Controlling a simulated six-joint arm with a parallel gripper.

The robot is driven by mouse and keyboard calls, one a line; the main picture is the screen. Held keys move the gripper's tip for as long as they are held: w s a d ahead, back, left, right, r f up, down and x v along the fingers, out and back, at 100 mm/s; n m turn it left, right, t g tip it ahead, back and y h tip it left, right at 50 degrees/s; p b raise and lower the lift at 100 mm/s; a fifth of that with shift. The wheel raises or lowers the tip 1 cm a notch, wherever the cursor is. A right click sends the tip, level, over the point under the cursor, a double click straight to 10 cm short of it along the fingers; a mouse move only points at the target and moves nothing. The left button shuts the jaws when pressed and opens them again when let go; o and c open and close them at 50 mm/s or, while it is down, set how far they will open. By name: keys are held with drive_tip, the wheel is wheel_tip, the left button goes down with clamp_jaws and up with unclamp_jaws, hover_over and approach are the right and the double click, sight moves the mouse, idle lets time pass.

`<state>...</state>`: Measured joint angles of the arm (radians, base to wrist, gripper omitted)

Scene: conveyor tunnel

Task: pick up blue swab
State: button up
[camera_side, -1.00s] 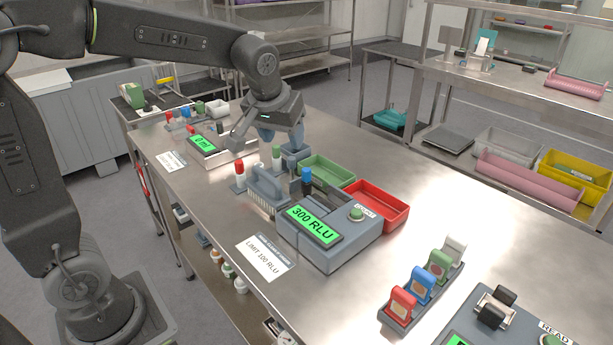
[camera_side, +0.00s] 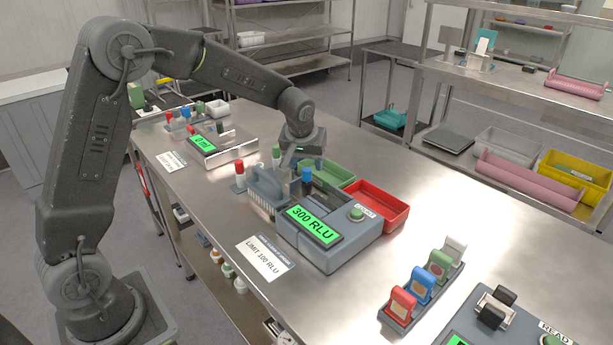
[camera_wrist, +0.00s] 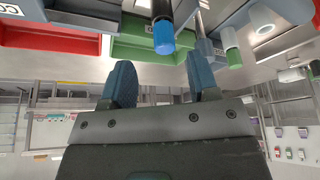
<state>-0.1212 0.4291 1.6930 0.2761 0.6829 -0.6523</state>
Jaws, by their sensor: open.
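The blue swab (camera_side: 307,177) has a blue cap on a dark body. In the side view it stands upright at the back left of the grey reader (camera_side: 345,246) showing "300 RLU". Its lower part is hidden. My gripper (camera_side: 305,160) is close above and behind it. In the wrist view the blue swab (camera_wrist: 163,38) lies ahead of the gap between the fingers. The fingers of my gripper (camera_wrist: 162,78) are spread there with nothing between them.
A green-capped swab (camera_side: 276,153) and a red-capped one (camera_side: 239,168) stand nearby, beside a grey handled block (camera_side: 268,184). A green bin (camera_side: 330,172) and a red bin (camera_side: 392,213) sit behind the reader.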

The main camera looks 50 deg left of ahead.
sight(306, 169)
drive_tip(key=x, duration=0.5)
drive_tip(key=shift+a, duration=0.3)
drive_tip(key=c, duration=1)
drive_tip(key=shift+r, duration=0.1)
drive_tip(key=shift+r, duration=0.6)
wheel_tip(306, 169, up, 3)
drive_tip(key=shift+f, duration=0.15)
drive_tip(key=s+a+r, duration=0.7)
drive_tip(key=a, duration=0.2)
drive_tip(key=shift+s, duration=0.15)
